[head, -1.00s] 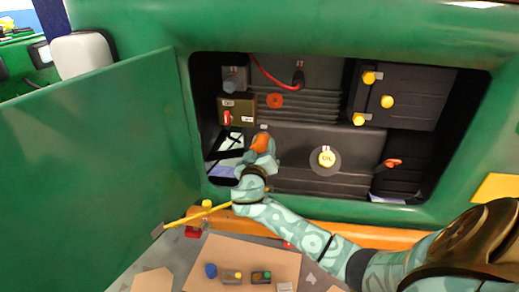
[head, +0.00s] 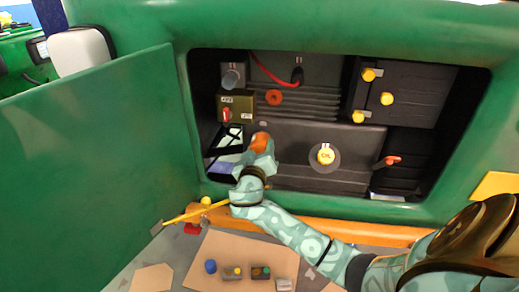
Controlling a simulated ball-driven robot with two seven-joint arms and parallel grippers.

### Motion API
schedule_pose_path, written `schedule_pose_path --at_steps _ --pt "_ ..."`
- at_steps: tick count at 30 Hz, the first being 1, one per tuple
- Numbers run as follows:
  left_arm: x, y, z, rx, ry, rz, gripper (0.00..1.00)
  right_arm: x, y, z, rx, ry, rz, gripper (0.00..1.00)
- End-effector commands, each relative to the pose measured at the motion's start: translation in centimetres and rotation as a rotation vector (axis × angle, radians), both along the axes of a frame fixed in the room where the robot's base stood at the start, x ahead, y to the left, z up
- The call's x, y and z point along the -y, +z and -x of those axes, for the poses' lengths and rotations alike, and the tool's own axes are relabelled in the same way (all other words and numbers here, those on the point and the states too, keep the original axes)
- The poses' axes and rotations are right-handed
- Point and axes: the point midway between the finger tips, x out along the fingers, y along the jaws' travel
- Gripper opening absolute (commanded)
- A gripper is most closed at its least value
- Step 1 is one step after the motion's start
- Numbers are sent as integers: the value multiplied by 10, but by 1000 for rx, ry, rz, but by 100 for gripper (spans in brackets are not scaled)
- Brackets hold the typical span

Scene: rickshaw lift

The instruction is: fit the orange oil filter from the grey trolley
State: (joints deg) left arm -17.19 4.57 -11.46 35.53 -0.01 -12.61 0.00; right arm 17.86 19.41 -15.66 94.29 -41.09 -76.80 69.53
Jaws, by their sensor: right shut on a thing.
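The orange oil filter (head: 260,142) is in my right gripper (head: 259,154), inside the open engine bay at its lower left. The gripper is shut on it, and the fingers hide part of the filter. I cannot tell whether the filter touches anything behind it. The grey trolley (head: 190,249) stands below the bay, in front of the green vehicle. My left gripper is not in the picture.
An open green door (head: 95,170) stands left of the bay. Inside are a yellow oil cap (head: 325,155), an orange round cap (head: 274,97), a red-handled lever (head: 390,161) and a box with a red switch (head: 227,114). A yellow-handled tool (head: 195,214) lies at the trolley's back edge.

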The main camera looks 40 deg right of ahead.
Motion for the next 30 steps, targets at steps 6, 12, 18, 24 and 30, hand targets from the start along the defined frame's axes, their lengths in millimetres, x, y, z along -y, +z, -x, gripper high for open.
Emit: schedule_pose_path --at_steps 6,12,18,24,30 --pt "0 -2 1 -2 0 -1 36 3 -1 -2 1 -2 0 25" --pt "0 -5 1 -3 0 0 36 5 -1 -5 0 -1 0 25" --pt "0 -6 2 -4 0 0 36 7 -1 -6 0 0 0 25" --pt "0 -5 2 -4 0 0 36 7 0 -6 0 -1 0 25" --pt "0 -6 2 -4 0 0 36 7 -1 -6 0 -1 0 25"
